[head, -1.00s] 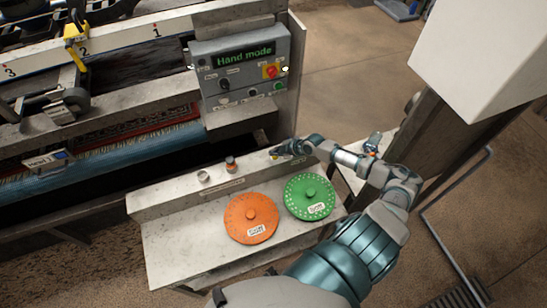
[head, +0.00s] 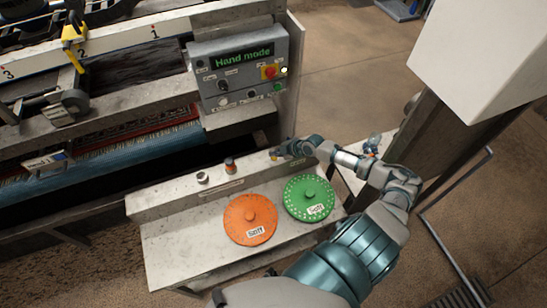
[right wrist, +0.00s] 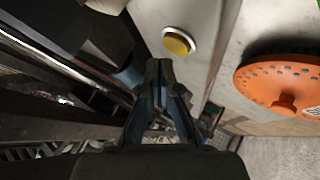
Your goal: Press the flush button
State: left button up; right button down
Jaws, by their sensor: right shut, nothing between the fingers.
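A round yellow button (right wrist: 179,42) with a pale rim sits on the grey ledge in the right wrist view. In the head view only a small yellow spot of it (head: 274,158) shows by my fingertips. My right gripper (head: 279,153) is shut and empty over the right end of the ledge. In the right wrist view its closed fingertips (right wrist: 160,65) are just below the button in the picture, and contact cannot be told. No flush label is readable. My left gripper is not in view.
An orange-capped button (head: 230,165) and a silver button (head: 203,177) stand farther left on the ledge. Orange (head: 250,219) and green (head: 309,197) discs lie in front. A control box (head: 240,68) reading "Hand mode" stands behind, beside the rug machine.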

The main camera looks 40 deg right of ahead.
jog(key=shift+d+f+b, duration=0.5)
jog(key=shift+f, duration=0.05)
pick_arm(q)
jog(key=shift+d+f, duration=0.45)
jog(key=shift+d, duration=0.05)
pick_arm(e)
jog(key=shift+a, duration=0.15)
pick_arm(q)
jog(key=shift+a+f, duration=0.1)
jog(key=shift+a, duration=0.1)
pick_arm(e)
jog(key=shift+a, duration=0.15)
pick_arm(q)
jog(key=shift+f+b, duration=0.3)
jog(key=shift+b, duration=0.1)
pick_arm(e)
jog(key=shift+s+d+f, duration=0.1)
jog(key=shift+d+f, duration=0.1)
jog(key=shift+f, duration=0.15)
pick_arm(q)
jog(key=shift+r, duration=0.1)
pick_arm(e)
jog(key=shift+a+r, duration=0.1)
pick_arm(q)
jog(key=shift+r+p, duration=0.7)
jog(key=shift+p, duration=0.1)
pick_arm(e)
jog(key=shift+a+r, duration=0.2)
jog(key=shift+r, duration=0.6)
